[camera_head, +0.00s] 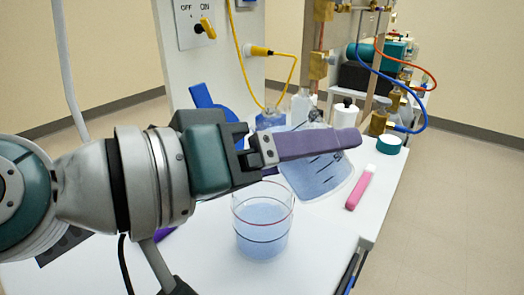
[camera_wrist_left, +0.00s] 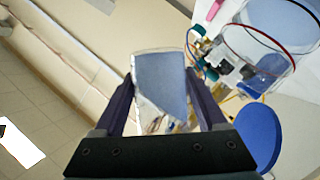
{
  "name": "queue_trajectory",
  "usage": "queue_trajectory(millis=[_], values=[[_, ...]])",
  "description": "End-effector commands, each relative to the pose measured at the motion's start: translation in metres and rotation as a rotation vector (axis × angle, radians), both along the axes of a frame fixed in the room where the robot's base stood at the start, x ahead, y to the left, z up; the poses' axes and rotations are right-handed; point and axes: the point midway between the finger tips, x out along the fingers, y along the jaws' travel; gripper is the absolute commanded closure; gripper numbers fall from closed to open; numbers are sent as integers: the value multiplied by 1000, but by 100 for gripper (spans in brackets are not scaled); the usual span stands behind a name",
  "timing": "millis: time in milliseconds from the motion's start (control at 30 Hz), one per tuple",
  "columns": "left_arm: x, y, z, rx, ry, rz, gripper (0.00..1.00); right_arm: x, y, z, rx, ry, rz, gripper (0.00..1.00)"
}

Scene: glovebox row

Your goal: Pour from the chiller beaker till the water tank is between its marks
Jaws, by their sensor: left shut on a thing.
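My left gripper (camera_head: 338,143) reaches in from the left, its purple fingers shut on the chiller beaker (camera_head: 322,178). The beaker is clear glass with dark marks and holds bluish water; it is tilted, beside and above the water tank's right rim. The beaker also shows between the fingers in the left wrist view (camera_wrist_left: 160,88). The water tank (camera_head: 262,235) is a clear round vessel on the white bench, with a red line above a black line and pale blue water inside. I cannot tell the exact level against the red line. No falling stream is clear. My right gripper is not in view.
A blue disc (camera_wrist_left: 262,137) stands close to the tank. A pink stick-like item (camera_head: 361,188) and a teal-rimmed cap (camera_head: 389,144) lie on the white bench (camera_head: 315,245) at right. Bottles, tubing and a switch panel (camera_head: 193,18) stand behind.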

Motion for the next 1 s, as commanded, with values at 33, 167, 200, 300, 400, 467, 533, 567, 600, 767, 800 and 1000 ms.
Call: queue_trajectory(millis=[33, 167, 200, 300, 400, 467, 533, 567, 600, 767, 800, 1000], values=[[0, 0, 1, -4, 1, 1, 90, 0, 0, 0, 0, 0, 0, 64], [0, 0, 1, -10, 5, 0, 90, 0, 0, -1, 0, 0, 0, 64], [0, 0, 1, -12, 7, 0, 90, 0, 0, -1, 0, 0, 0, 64], [0, 0, 2, -16, 10, 0, 90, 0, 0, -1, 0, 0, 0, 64], [0, 0, 2, -22, 14, 1, 90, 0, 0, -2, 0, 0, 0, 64], [1, 0, 2, -24, 16, 0, 90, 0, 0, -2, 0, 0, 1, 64], [1, 0, 2, -28, 18, 1, 90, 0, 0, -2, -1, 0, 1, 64], [1, 1, 2, -30, 20, 0, 90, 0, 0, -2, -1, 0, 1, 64], [1, 0, 3, -31, 21, 0, 90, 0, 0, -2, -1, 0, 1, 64], [1, 1, 3, -39, 27, 0, 90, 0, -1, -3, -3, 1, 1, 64], [1, 1, 2, -41, 28, 0, 90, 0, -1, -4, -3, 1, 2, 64], [0, 0, 2, -51, 35, 0, 90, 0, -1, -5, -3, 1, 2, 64]])
